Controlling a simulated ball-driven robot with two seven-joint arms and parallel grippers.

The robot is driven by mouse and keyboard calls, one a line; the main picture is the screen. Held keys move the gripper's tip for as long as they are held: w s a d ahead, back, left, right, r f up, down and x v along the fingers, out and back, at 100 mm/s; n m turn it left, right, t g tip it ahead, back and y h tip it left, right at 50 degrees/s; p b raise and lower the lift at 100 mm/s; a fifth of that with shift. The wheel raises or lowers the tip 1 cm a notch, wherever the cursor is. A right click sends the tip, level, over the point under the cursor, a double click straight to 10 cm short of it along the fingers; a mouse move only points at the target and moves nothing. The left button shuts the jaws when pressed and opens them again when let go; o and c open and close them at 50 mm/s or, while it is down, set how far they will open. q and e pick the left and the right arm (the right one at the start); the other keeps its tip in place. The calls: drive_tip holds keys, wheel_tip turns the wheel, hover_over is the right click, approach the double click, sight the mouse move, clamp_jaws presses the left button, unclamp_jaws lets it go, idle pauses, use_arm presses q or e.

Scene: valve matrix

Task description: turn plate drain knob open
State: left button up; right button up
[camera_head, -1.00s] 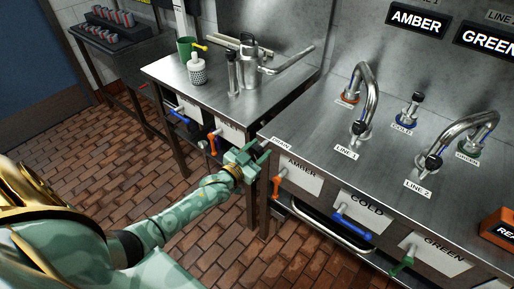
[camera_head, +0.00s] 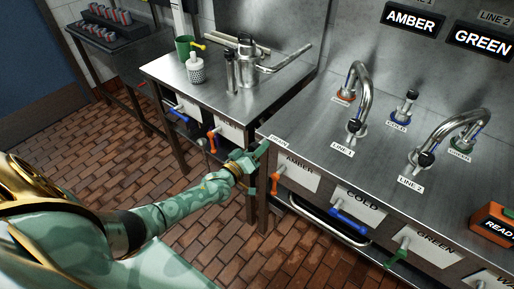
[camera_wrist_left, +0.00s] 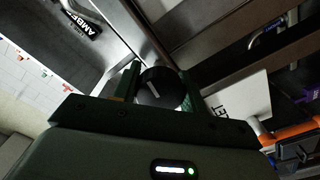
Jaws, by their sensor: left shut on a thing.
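The plate drain knob (camera_wrist_left: 158,88) is a dark round knob with a pale line across its face, seen in the left wrist view. My left gripper (camera_wrist_left: 161,86) has its green fingers on either side of the knob and is shut on it. In the head view my left gripper (camera_head: 258,158) is at the left front corner of the counter, beside the DRAIN label (camera_head: 279,139). The knob itself is hidden there behind the gripper. My right gripper is not in view.
On the counter front, an orange AMBER lever (camera_head: 275,182), a blue COLD lever (camera_head: 349,222) and a green GREEN lever (camera_head: 397,257) stick out. A towel bar runs below the counter.

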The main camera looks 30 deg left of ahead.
use_arm(q)
drive_tip(key=shift+n, duration=1.1)
drive_tip(key=o, duration=1)
drive_tip(key=shift+c, duration=0.2)
drive_tip(key=s+a+p, duration=0.1)
drive_tip(key=s+p, duration=0.2)
drive_tip(key=s, duration=1.3)
drive_tip(key=shift+s+a, duration=0.15)
